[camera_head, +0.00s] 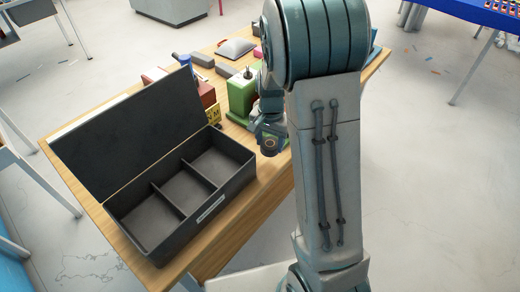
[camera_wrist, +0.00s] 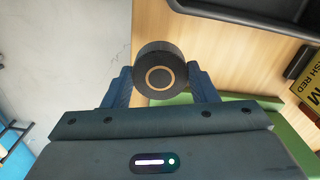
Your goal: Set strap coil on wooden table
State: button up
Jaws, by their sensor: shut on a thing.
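The strap coil (camera_wrist: 158,72) is a dark round roll with a tan ring on its face. In the wrist view it sits between the two blue fingers of my gripper (camera_wrist: 160,88), which is shut on it. In the head view my gripper (camera_head: 270,140) is over the table near its front edge, and the coil (camera_head: 270,143) shows only as a small part beneath it. The wooden table (camera_head: 262,192) has a light wood top, and it also shows below the coil in the wrist view (camera_wrist: 225,45). I cannot tell whether the coil touches the table.
An open black box (camera_head: 212,196) with three compartments fills the table's near left. A green object (camera_head: 241,98) stands beside my gripper, with a yellow label (camera_head: 213,114) nearby. Grey blocks (camera_head: 202,59) lie further back. Bare wood shows between the box and my arm.

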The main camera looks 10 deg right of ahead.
jog(key=shift+w+a+f, duration=0.35)
jog(key=shift+a+f, duration=0.1)
jog(key=shift+a, duration=0.2)
jog(key=shift+w+a+f, duration=0.3)
jog(key=shift+a+f, duration=0.15)
jog(key=shift+a, duration=0.15)
jog(key=shift+f+p, duration=0.4)
jog(key=shift+f, duration=1.55)
jog(key=shift+f, duration=0.15)
jog(key=o, duration=1)
